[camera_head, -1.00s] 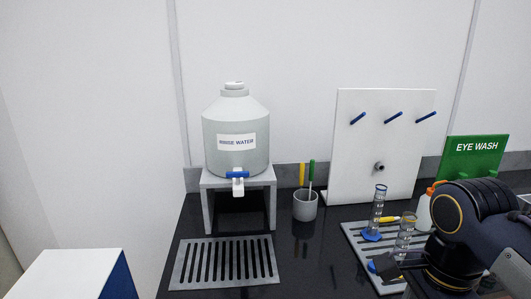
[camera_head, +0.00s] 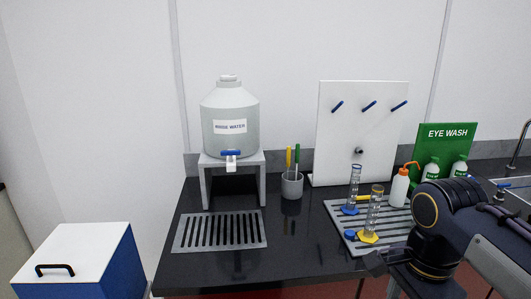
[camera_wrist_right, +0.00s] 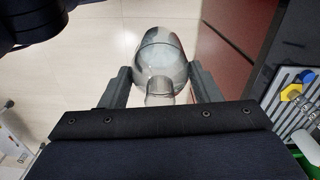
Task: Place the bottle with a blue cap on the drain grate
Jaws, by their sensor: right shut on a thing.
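My right gripper (camera_wrist_right: 163,88) is shut on a clear glass bottle (camera_wrist_right: 163,55), one finger on each side, over open floor in the right wrist view. No blue cap shows on this bottle in that view. In the head view the dark right gripper (camera_head: 376,263) is at the counter's front edge, and the held bottle cannot be made out there. The drain grate (camera_head: 220,247), grey and slotted, lies empty on the black counter, in front of the rinse water stand. My left gripper is not in view.
A slotted grey tray (camera_head: 338,222) holds two measuring cylinders, an orange-topped wash bottle (camera_head: 398,188) and a small blue item (camera_head: 350,234). Counter between grate and tray is clear.

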